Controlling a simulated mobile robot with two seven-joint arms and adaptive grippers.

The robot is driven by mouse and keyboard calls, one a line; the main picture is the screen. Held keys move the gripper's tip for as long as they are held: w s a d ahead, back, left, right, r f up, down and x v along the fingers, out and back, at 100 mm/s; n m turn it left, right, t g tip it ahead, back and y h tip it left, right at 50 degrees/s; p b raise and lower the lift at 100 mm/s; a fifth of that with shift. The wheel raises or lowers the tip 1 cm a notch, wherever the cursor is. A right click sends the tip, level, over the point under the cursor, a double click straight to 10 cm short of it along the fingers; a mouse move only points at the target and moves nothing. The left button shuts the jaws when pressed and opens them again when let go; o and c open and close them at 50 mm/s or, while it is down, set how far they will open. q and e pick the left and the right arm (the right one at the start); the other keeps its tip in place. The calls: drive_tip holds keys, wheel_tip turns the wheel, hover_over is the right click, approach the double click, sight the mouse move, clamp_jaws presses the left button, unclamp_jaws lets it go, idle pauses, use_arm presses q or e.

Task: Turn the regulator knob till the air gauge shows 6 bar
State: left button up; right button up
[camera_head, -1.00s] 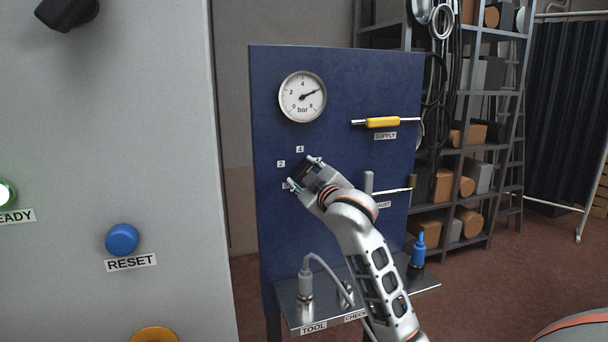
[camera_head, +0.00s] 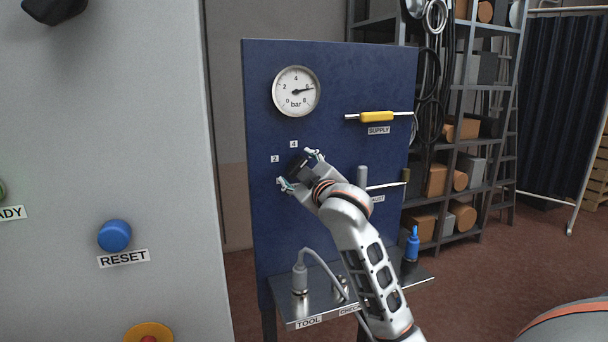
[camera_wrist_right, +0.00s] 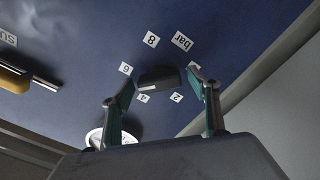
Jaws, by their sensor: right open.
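The round white air gauge (camera_head: 296,91) is at the upper left of the blue panel (camera_head: 345,75). Its needle points right and slightly up, at about the 6. The black regulator knob (camera_head: 296,166) is below it, with number labels around it, and is partly hidden by my right gripper (camera_head: 299,169). In the right wrist view the knob (camera_wrist_right: 160,77) sits between the fingertips of my right gripper (camera_wrist_right: 160,80). The fingers are open, with gaps showing beside the knob. My left gripper is not in view.
A yellow-handled SUPPLY valve (camera_head: 377,117) and a grey lever (camera_head: 362,176) are right of the knob. A metal shelf (camera_head: 328,299) with a hose fitting (camera_head: 300,279) is below. A grey cabinet (camera_head: 110,150) with a blue RESET button (camera_head: 114,236) stands at left.

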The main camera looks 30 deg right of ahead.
drive_tip(key=v, duration=1.1)
drive_tip(key=shift+s, duration=0.3)
drive_tip(key=s+a+f+g, duration=0.15)
drive_tip(key=s+f, duration=0.25)
drive_tip(key=f, duration=0.7)
drive_tip(key=s+f+g, duration=0.3)
drive_tip(key=s+f, duration=0.2)
drive_tip(key=f, duration=0.5)
drive_tip(key=s+a+f+g, duration=0.1)
drive_tip(key=s+f+g, duration=0.25)
drive_tip(key=f, duration=0.75)
drive_tip(key=s+a+f+n+g, duration=0.1)
drive_tip(key=s+a+f+g, duration=0.1)
drive_tip(key=s+f, duration=0.9)
drive_tip(key=a+f+m+t+y, duration=0.3)
drive_tip(key=a+f+y, duration=0.3)
drive_tip(key=a+f, duration=0.7)
drive_tip(key=shift+a+f, duration=0.2)
drive_tip(key=shift+f, duration=0.7)
